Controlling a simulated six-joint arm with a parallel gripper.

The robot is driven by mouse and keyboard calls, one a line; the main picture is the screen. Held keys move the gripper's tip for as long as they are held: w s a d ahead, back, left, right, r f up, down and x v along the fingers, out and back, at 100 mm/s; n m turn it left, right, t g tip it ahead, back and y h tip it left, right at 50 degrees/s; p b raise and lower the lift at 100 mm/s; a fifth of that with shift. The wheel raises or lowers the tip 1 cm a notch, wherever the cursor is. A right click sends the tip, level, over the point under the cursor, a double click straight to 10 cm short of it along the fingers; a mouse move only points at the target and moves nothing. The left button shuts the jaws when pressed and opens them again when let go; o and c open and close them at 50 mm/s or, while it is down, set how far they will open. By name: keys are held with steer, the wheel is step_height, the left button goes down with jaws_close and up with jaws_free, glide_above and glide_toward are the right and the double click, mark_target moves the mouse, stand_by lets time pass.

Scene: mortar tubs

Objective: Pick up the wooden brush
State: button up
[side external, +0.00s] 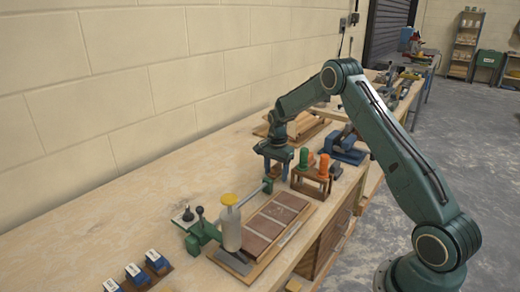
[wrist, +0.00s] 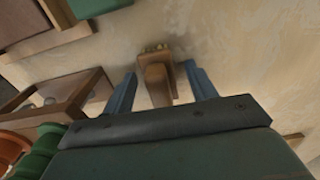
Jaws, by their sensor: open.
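The wooden brush (wrist: 156,84) shows in the wrist view as a small brown wooden piece with a handle and a wider end, on the pale bench top. My gripper (wrist: 160,70) is open, with one blue finger on each side of the brush and a gap visible on both sides. I cannot tell how far the fingertips are above the bench. In the side view my gripper (side external: 276,174) points down over the bench behind the rack; I cannot make out the brush there.
A wooden rack (side external: 311,184) with green and orange handled tools stands close to the gripper. A blue tool (side external: 342,150) and wooden boards lie further back. A tray (side external: 277,218) with brown panels, a yellow-capped bottle (side external: 230,226) and a green clamp are nearer the camera.

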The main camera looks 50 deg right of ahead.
mark_target(276, 165)
steer(key=c, duration=1.1)
step_height(276, 165, up, 20)
steer(key=shift+r, duration=0.1)
stand_by(0.5)
